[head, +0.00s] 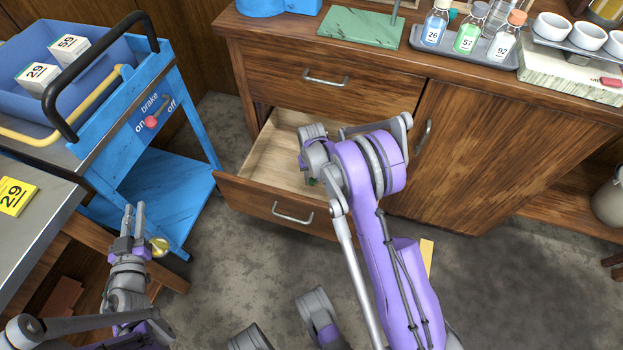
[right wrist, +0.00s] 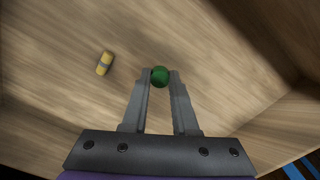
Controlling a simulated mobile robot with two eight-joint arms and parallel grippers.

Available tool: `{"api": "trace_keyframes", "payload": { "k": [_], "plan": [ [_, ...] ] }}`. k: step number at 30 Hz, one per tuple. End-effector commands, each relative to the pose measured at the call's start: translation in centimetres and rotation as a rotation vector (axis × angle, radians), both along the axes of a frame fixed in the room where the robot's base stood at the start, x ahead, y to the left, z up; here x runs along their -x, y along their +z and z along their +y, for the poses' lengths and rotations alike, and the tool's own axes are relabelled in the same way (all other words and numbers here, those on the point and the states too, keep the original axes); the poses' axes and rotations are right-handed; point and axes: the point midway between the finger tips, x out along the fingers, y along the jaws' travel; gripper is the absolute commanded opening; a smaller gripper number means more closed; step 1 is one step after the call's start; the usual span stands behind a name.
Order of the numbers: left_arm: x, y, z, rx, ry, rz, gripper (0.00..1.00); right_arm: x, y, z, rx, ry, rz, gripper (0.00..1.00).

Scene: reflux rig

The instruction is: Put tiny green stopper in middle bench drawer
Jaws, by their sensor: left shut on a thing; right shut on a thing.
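The tiny green stopper (right wrist: 160,76) is between the fingertips of my right gripper (right wrist: 160,80), which is shut on it. In the head view a bit of the stopper's green (head: 312,182) shows below my right wrist, which hides most of the gripper. The middle bench drawer (head: 270,203) is pulled open, and the stopper is over its pale wooden inside. I cannot tell whether it touches the drawer floor. My left gripper (head: 135,211) is shut, fingers pointing away, left of the drawer; what it holds is not clear.
A small yellow and grey item (right wrist: 104,63) lies in the drawer. The closed upper drawer (head: 330,82) is above. A blue cart (head: 165,135) stands left, and a tray with bottles (head: 464,46) is on the bench. A round brass-coloured thing (head: 159,247) shows beside my left gripper.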

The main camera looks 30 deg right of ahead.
Motion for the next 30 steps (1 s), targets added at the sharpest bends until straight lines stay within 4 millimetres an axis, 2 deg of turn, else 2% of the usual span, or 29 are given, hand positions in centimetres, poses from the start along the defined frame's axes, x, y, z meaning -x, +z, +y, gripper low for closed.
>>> {"api": "trace_keyframes", "payload": {
  "k": [12, 13, 17, 26, 30],
  "plan": [
    [-0.1, -0.4, 0.0, 0.0, 0.0, 0.0, 0.0, 0.0, -0.6, 0.0, 0.0, 0.0, 0.0, 0.0],
    [-0.1, -0.3, 0.0, 0.0, 0.0, 0.0, 0.0, 0.0, -0.6, 0.0, 0.0, 0.0, 0.0, 0.32],
    [0.0, -0.3, 0.0, 0.0, 0.0, 0.0, 0.0, 0.0, -0.5, 0.0, 0.0, 0.0, 0.0, 0.56],
    [0.0, -0.2, 0.0, 0.0, 0.0, 0.0, 0.0, 0.0, -0.4, 0.0, 0.0, 0.0, 0.0, 0.57],
    [0.0, 0.2, 0.0, 0.0, 0.0, 0.0, 0.0, 0.0, 0.4, 0.0, 0.0, 0.0, 0.0, 0.57]
  ]
}}
